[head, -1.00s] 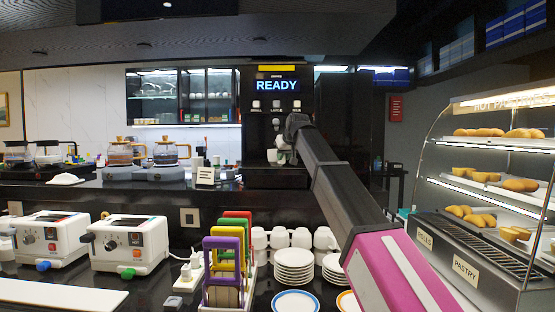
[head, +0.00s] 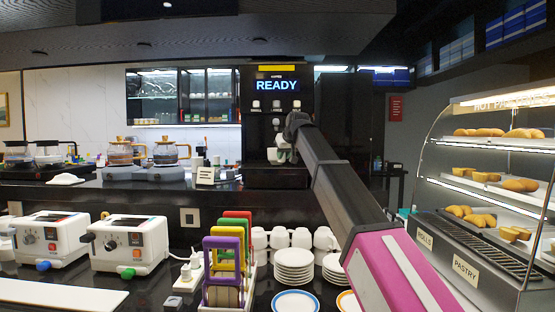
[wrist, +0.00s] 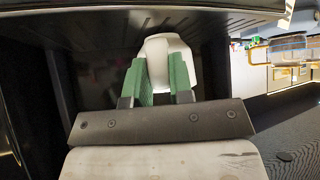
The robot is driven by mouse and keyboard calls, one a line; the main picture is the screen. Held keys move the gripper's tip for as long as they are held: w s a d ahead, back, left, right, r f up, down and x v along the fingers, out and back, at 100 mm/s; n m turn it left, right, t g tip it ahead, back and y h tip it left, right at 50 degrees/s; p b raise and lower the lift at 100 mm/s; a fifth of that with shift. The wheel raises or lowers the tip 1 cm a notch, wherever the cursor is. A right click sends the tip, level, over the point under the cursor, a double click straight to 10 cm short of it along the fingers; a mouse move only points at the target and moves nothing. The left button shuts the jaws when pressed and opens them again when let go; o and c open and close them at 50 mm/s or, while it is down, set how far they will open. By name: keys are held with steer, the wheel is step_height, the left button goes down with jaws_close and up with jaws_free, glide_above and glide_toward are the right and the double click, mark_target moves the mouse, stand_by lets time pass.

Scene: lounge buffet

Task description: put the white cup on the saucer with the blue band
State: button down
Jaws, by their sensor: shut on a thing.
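The white cup (wrist: 166,46) is between the two green fingers of my gripper (wrist: 160,75) in the wrist view. My gripper is shut on it. In the head view the cup (head: 282,142) is small and partly hidden by my wrist, in front of the black coffee machine. The saucer with the blue band (head: 296,302) lies on the near counter at the bottom of the head view, cut off by the frame edge. It looks empty where it shows. My gripper is far behind and above it.
A saucer with an orange band (head: 347,301) lies right of the blue one, partly behind my arm. Stacked white plates (head: 294,266) and several white cups (head: 280,238) stand behind. A rack with coloured frames (head: 224,270) is to the left. A pastry case (head: 480,240) stands at right.

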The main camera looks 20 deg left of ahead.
steer(key=shift+r, duration=0.1)
steer(key=shift+r, duration=0.2)
steer(key=shift+r, duration=0.1)
steer(key=shift+r, duration=0.5)
steer(key=shift+s, duration=0.1)
stand_by(0.4)
